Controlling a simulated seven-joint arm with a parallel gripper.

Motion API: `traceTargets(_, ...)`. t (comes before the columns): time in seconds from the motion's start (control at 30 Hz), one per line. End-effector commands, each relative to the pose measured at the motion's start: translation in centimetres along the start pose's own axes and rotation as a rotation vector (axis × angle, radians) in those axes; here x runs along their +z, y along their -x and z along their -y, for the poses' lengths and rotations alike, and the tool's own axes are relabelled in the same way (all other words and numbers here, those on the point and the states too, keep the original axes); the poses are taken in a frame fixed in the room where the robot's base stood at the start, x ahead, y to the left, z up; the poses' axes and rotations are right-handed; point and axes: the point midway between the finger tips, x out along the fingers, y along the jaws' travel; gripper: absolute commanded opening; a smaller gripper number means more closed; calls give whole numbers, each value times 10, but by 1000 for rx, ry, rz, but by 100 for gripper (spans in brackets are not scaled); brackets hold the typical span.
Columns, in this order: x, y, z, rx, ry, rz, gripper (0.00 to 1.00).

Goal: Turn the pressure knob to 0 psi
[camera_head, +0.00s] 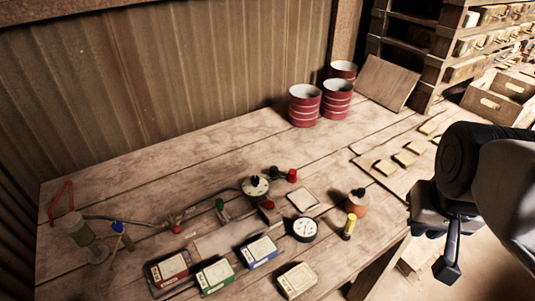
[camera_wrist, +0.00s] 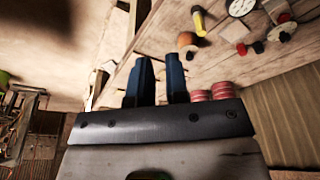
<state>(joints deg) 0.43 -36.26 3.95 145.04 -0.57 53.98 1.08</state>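The pressure knob seems to be the round pale dial with a black centre (camera_head: 256,187) on the table in the head view. Its setting is too small to read. In the wrist view the dial (camera_wrist: 287,31) is near the top right. A white-faced gauge (camera_head: 305,230) lies nearer the front; it also shows in the wrist view (camera_wrist: 240,7). My gripper (camera_head: 447,266) is at the right of the head view, past the table's front right edge, well apart from the dial. In the wrist view its two dark fingers (camera_wrist: 160,68) stand apart with nothing between them.
An orange flask (camera_head: 356,204) and a yellow cylinder (camera_head: 348,228) stand between my gripper and the dial. Red-handled valves (camera_head: 292,175) sit beside the dial. Several small boxes (camera_head: 298,280) line the front edge. Red cups (camera_head: 305,106) stand behind. The table's back left is clear.

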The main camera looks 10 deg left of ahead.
Motion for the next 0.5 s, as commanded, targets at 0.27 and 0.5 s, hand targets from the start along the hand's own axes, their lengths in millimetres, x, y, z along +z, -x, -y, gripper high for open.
traceTargets(0.27, -18, -4, 12, -28, -57, 19, 56)
traceTargets(0.5, -59, -16, 43, -83, -196, 69, 56)
